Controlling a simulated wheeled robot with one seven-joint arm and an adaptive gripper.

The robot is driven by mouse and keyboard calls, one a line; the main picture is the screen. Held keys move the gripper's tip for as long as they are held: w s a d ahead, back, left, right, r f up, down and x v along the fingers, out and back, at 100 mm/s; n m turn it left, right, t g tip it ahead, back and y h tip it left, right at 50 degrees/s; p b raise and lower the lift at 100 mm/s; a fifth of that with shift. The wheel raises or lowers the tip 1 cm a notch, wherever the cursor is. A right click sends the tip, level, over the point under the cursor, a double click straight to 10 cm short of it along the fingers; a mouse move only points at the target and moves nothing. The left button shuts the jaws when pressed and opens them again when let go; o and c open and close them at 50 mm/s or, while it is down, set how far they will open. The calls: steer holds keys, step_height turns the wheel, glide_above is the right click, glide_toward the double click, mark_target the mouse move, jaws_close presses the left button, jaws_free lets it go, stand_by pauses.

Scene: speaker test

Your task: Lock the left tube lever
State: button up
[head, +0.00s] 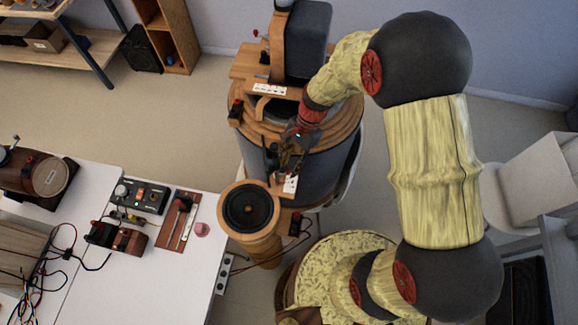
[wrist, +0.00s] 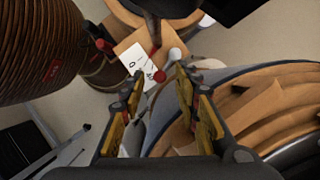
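My gripper (head: 286,160) is over the front of the large grey drum (head: 330,163) with wooden rings, in the middle of the head view. In the wrist view my gripper (wrist: 160,82) is open, with its two fingers apart. A small red-tipped lever (wrist: 158,75) shows between the fingertips, in front of a white label plate (wrist: 136,60). A pale round knob (wrist: 176,53) is close to the right fingertip. I cannot tell whether either finger touches the lever, or which lever is the left tube one. In the head view my gripper hides the lever.
A wooden speaker tube (head: 250,207) with a dark cone stands just in front of the drum. A tall dark unit (head: 307,40) rises behind it. A white table (head: 182,265) with small devices and cables is at left. Open floor (head: 200,110) lies behind the table.

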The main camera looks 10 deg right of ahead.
steer(key=shift+x, duration=0.8)
steer(key=shift+c, duration=1.4)
jaws_close()
